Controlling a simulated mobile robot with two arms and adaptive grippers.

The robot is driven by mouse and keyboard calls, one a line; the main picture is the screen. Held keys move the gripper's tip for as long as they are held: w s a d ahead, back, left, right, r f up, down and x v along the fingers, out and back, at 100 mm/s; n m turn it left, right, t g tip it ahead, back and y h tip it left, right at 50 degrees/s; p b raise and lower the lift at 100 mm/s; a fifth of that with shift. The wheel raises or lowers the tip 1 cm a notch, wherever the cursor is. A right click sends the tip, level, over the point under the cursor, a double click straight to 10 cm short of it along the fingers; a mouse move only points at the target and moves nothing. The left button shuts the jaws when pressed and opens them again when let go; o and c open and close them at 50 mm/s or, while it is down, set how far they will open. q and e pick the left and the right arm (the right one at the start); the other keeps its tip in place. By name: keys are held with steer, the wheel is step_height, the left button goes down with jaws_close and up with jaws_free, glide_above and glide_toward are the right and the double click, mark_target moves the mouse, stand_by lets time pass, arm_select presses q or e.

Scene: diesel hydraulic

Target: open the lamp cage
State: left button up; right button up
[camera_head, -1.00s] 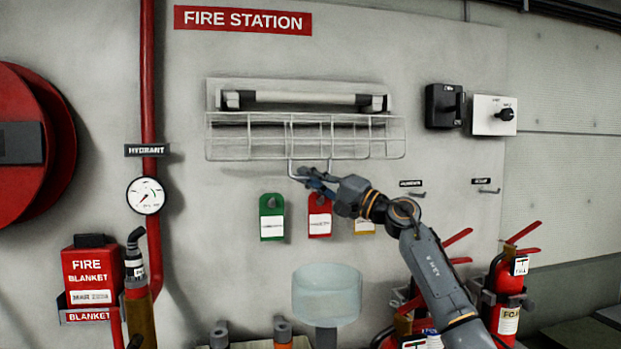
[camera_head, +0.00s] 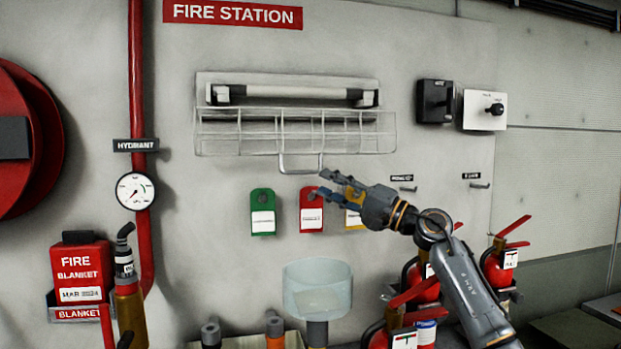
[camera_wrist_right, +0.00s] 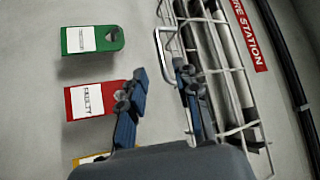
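The lamp cage (camera_head: 295,134) is a white wire grid on the wall, hanging below the lamp tube (camera_head: 295,93), which shows uncovered above it. A wire handle loop (camera_head: 301,171) sticks out at the cage's lower edge. My right gripper (camera_head: 325,183) is open and empty, just right of and below the handle, apart from it as far as I can tell. My left gripper is not in view.
A green tag (camera_head: 263,212), a red tag (camera_head: 311,210) and a yellow tag (camera_head: 353,219) hang below the cage, close to my right gripper. A switch box (camera_head: 435,101) is at the right. A clear cylinder (camera_head: 317,289) stands below. Fire extinguishers (camera_head: 499,262) stand at lower right.

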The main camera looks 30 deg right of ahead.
steer(key=shift+v, duration=2.05)
steer(key=shift+a, duration=0.15)
